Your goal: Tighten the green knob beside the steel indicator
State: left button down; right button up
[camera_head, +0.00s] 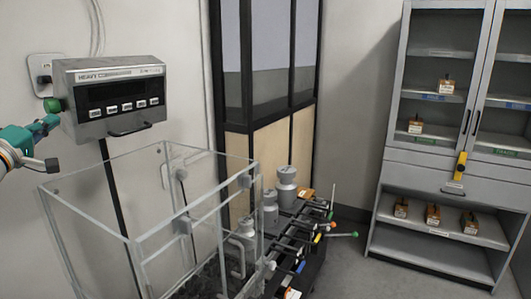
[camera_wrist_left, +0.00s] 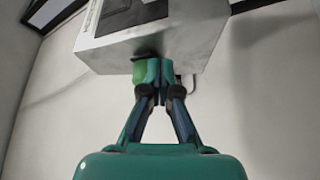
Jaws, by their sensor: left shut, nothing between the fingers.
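The steel indicator (camera_head: 110,128) is a grey box with a dark display and a row of buttons, mounted on a post at the left. The green knob (camera_head: 53,105) sits on its left side. My left gripper (camera_head: 51,121) is teal and is just below the knob. In the left wrist view the indicator (camera_wrist_left: 165,52) is overhead, and the green knob (camera_wrist_left: 139,73) shows beside and partly behind my shut fingertips (camera_wrist_left: 155,70). Nothing is between the fingers. Whether they touch the knob I cannot tell. My right gripper is not in view.
A clear glass enclosure (camera_head: 150,263) stands below the indicator. Grey weights (camera_head: 287,185) and a rack of coloured-handled tools (camera_head: 297,250) are right of it. A grey cabinet (camera_head: 425,165) with small brown blocks stands at the right. A wall outlet (camera_head: 42,68) is behind the knob.

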pick_arm(q)
jog(key=shift+s+d+f+b, duration=0.15)
jog(key=shift+f+b, duration=0.15)
jog(key=shift+b, duration=0.45)
jog(key=s+a+b, duration=0.1)
jog(key=s+b, duration=0.1)
jog(key=s, duration=0.1)
jog(key=s+a, duration=0.1)
jog(key=s, duration=0.1)
jog(key=shift+s+a+b, duration=0.15)
jog(key=shift+a+b, duration=0.2)
jog(key=shift+b, duration=0.05)
